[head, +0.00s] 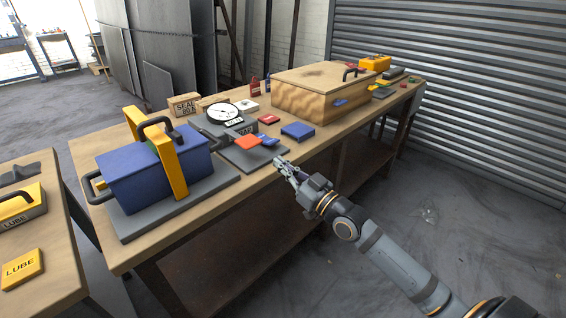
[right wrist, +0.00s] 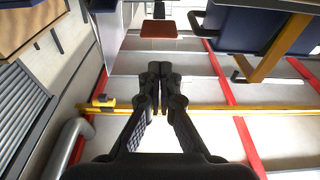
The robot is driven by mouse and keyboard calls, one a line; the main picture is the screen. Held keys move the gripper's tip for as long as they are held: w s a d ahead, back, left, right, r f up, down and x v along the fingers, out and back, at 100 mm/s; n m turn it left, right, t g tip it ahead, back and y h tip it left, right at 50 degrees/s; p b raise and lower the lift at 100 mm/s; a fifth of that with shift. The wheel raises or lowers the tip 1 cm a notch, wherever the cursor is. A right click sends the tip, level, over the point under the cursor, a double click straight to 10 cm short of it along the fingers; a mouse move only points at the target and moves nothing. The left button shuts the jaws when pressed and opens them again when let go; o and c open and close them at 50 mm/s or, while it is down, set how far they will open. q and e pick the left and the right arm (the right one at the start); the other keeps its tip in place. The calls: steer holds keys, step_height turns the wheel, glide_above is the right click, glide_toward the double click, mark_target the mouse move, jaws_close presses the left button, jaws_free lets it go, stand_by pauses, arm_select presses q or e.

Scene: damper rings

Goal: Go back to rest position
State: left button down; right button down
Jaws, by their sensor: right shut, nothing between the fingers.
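My right gripper (head: 281,163) reaches in from the lower right in the head view, its tip by the front edge of the long workbench. In the right wrist view its two fingers (right wrist: 160,70) are together with nothing between them. My left gripper shows in neither view. No marker for a rest position is visible.
The long wooden workbench (head: 205,213) carries a blue box with a yellow strap (head: 125,185), a dial gauge (head: 224,114), a wooden case (head: 305,104) and a blue block (head: 298,130) near the right gripper. A side table (head: 57,262) stands at left. Floor at right is clear.

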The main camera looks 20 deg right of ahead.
stand_by(0.7)
